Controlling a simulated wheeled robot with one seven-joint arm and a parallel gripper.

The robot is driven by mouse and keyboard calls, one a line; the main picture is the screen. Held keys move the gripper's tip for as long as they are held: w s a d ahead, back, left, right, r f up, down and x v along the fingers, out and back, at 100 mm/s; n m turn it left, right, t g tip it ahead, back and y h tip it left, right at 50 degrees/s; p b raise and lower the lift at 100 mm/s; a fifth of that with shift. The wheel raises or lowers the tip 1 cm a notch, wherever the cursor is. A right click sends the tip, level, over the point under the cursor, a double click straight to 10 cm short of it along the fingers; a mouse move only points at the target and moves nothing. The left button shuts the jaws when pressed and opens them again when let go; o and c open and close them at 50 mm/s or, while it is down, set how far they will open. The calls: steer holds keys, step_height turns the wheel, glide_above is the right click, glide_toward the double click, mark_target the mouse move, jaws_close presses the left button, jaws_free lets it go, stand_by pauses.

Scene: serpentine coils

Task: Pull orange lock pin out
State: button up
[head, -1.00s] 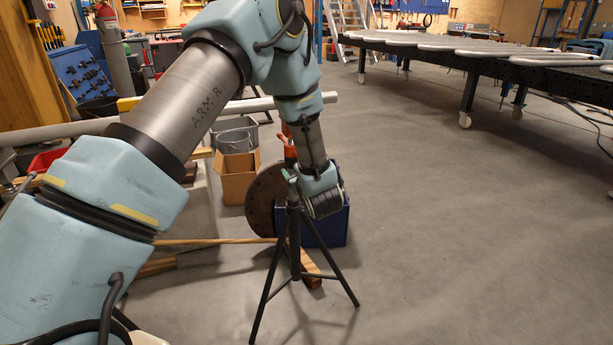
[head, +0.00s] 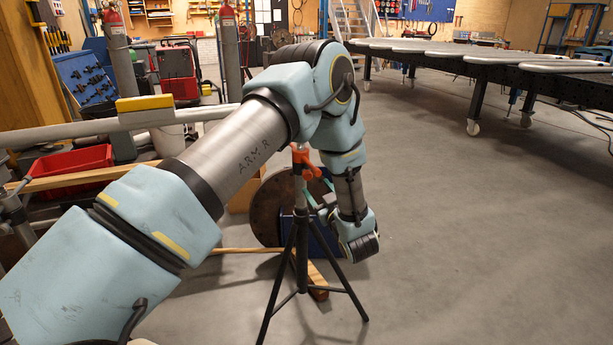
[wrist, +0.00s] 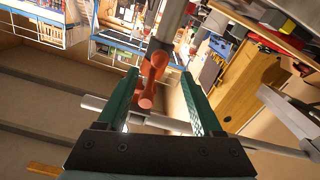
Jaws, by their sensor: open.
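An orange fitting (head: 302,158) sits near the top of a black tripod stand (head: 300,240) in the head view. In the wrist view the orange lock pin (wrist: 148,92), with a rounded end, shows by a grey pole (wrist: 170,22). I cannot tell where the pin ends and its orange collar begins. My gripper (wrist: 159,74) has two green fingers, spread apart. The orange part appears between them in the picture, with gaps on both sides; its depth relative to the fingertips is unclear.
A round brown disc (head: 270,207) and a blue box (head: 325,238) stand behind the tripod. Wooden pieces (head: 318,280) lie by its feet. A long dark table (head: 500,75) stands at the back right. The floor on the right is clear.

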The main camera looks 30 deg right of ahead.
mark_target(309, 177)
steer(key=w, duration=0.6)
steer(key=w+d+p, duration=0.1)
steer(key=w, duration=0.1)
steer(key=shift+w, duration=0.4)
steer(key=shift+c, duration=0.2)
jaws_close()
stand_by(0.7)
